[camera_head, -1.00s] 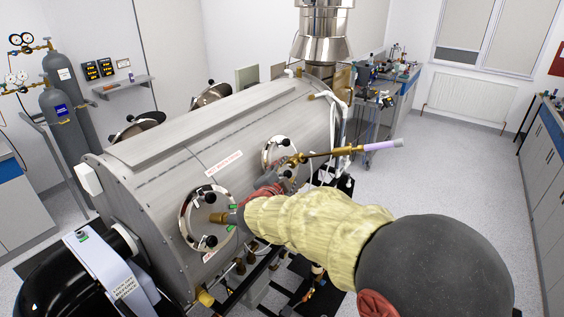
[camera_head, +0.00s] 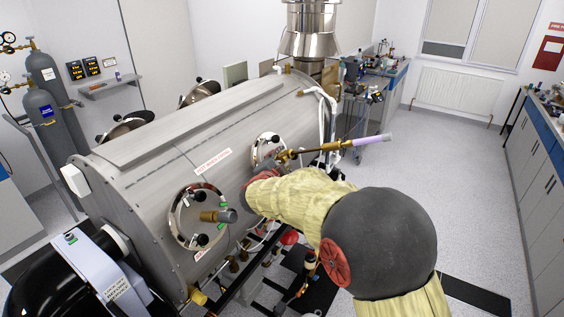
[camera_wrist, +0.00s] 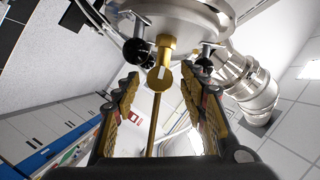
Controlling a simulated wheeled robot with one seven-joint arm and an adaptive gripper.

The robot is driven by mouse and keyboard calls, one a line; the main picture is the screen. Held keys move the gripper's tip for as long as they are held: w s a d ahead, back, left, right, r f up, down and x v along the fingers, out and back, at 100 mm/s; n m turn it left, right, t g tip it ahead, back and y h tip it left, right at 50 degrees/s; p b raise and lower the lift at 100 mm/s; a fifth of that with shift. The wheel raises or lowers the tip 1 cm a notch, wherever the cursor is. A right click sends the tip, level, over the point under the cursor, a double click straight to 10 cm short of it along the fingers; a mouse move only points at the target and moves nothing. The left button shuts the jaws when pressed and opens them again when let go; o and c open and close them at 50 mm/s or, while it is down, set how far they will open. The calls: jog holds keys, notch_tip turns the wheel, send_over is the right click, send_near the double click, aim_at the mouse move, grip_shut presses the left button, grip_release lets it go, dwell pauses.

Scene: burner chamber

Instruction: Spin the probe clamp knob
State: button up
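A brass probe (camera_head: 340,146) with a pale purple handle sticks out from the rear side port (camera_head: 268,148) of the steel chamber. In the wrist view its brass fitting (camera_wrist: 163,45) hangs below the round port flange. The clamp knob (camera_wrist: 162,77), a brass round end with a pale mark, faces my camera, and the thin probe rod (camera_wrist: 155,125) runs down from there. My gripper (camera_wrist: 160,88) is open, one finger on each side of the knob and rod. Gaps show on both sides, so it holds nothing.
Black round handles (camera_wrist: 137,51) sit on the flange close to the fingertips. The front port (camera_head: 184,222) has its own brass fitting (camera_head: 212,216). Pipes and valves (camera_head: 237,262) run below the chamber.

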jog(key=shift+c, duration=1.2)
jog(key=c, duration=0.7)
grip_shut()
jog(key=shift+r+n+p, duration=0.2)
jog(key=shift+n+p, duration=0.1)
jog(key=shift+p, duration=0.9)
jog(key=n+p, duration=0.1)
jog(key=p, duration=0.3)
jog(key=shift+r+g+h, duration=0.15)
jog(key=shift+g+h, duration=0.15)
jog(key=shift+g, duration=0.1)
jog(key=n+g+h+p, duration=0.1)
jog(key=n+p, duration=0.2)
jog(key=p, duration=0.9)
jog(key=shift+a, duration=0.2)
jog(key=n+g+h+p, duration=0.1)
jog(key=n+p, duration=0.1)
jog(key=p, duration=0.2)
jog(key=shift+w, duration=0.15)
jog(key=shift+a+f+n+g+h+p, duration=0.2)
jog(key=shift+n+g+h+p, duration=0.4)
jog(key=shift+n+h, duration=0.25)
